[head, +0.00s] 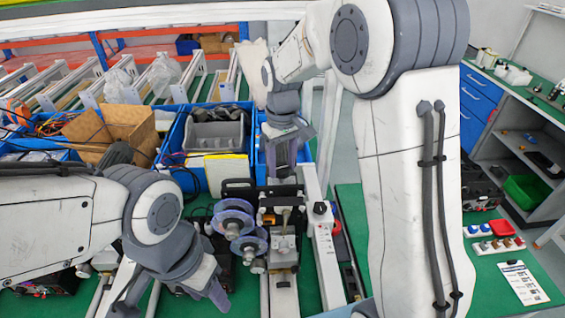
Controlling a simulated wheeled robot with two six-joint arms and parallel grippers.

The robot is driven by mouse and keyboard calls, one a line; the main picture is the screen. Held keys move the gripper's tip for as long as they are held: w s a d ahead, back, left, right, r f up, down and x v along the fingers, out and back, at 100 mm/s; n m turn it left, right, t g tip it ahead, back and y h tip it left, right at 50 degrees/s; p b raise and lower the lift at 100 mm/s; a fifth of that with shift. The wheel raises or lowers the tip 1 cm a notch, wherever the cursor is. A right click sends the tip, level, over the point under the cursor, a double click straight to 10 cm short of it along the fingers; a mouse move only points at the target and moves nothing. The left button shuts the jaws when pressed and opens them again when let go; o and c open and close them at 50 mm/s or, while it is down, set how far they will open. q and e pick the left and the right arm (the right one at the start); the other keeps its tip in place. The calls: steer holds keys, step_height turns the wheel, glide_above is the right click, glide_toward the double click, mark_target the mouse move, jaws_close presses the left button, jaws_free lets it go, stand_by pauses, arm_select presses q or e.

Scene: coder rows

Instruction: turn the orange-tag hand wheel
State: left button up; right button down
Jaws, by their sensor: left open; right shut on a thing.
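A coder unit (283,245) stands on a rail at the lower middle, with two clear, bluish discs (233,218) on its left side. A small orange patch (268,203) shows near its top; I cannot tell whether it is the tag. My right gripper (281,172) reaches down from above and is shut on a part at the top of the unit. The fingers hide most of that part, so I cannot make out a hand wheel. My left gripper (173,296) is open and empty, low and left of the discs.
Blue bins (208,115) with grey trays and a cardboard box (108,133) stand behind the unit. A white rail (325,250) runs along its right side. A green bench with a red block (500,228) and a printed sheet (523,283) lies further right.

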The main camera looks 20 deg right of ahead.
steer(key=m, duration=0.5)
steer(key=shift+m, duration=0.3)
steer(key=m, duration=0.5)
steer(key=shift+w+a, duration=0.1)
steer(key=m, duration=0.5)
steer(key=shift+m+p, duration=0.3)
steer(key=shift+m, duration=0.1)
steer(key=m, duration=0.4)
steer(key=shift+w+m, duration=0.1)
steer(key=shift+m, duration=0.3)
steer(key=shift+c, duration=1.3)
jaws_free()
